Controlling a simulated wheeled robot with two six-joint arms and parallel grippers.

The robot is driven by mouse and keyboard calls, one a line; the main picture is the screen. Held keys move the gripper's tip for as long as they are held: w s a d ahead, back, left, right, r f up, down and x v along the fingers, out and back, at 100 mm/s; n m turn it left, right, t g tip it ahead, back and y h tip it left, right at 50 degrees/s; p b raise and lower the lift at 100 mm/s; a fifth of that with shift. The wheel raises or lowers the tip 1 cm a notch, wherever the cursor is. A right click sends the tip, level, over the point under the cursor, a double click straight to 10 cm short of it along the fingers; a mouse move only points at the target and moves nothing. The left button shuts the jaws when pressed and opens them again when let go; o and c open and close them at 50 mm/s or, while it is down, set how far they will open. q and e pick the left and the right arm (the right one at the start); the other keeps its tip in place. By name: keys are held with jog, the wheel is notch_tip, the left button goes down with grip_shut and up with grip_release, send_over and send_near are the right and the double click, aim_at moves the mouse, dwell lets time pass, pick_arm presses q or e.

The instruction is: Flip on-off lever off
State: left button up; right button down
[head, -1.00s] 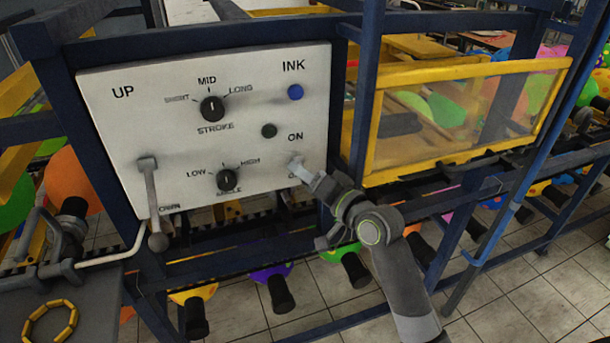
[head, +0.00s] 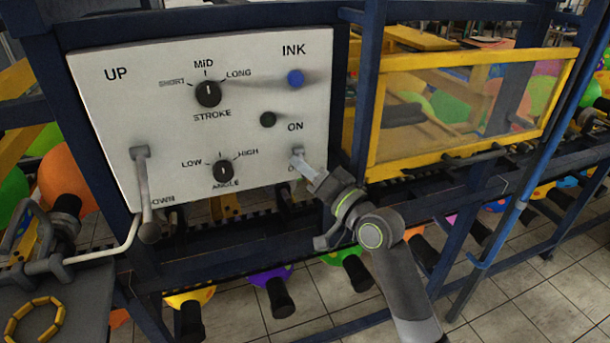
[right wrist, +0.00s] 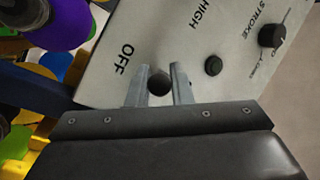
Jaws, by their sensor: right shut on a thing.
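The white control panel (head: 120,110) fills the left half of the head view. The on-off lever (head: 298,153) is at the panel's lower right, under the word ON. My right gripper (head: 305,166) is at this lever and partly covers it and the OFF label below. In the right wrist view, the two fingers of my right gripper (right wrist: 158,88) stand on either side of the dark round lever end (right wrist: 159,82), beside the printed OFF. They are shut on the lever. My left gripper is not in view.
The panel also has a stroke knob (head: 208,94), an angle knob (head: 223,170), a blue ink button (head: 295,79) and a dark button (head: 267,120). A long up-down lever (head: 145,195) hangs at the left. A yellow-framed window (head: 465,110) is on the right.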

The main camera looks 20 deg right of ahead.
jog(key=c, duration=1.3)
grip_release()
jog(key=shift+s+d+f, duration=0.2)
jog(key=shift+s+d, duration=0.05)
jog(key=shift+s, duration=0.15)
jog(key=b+v, duration=0.1)
jog(key=v, duration=1.5)
jog(key=shift+s+r, duration=0.15)
jog(key=shift+s, duration=0.15)
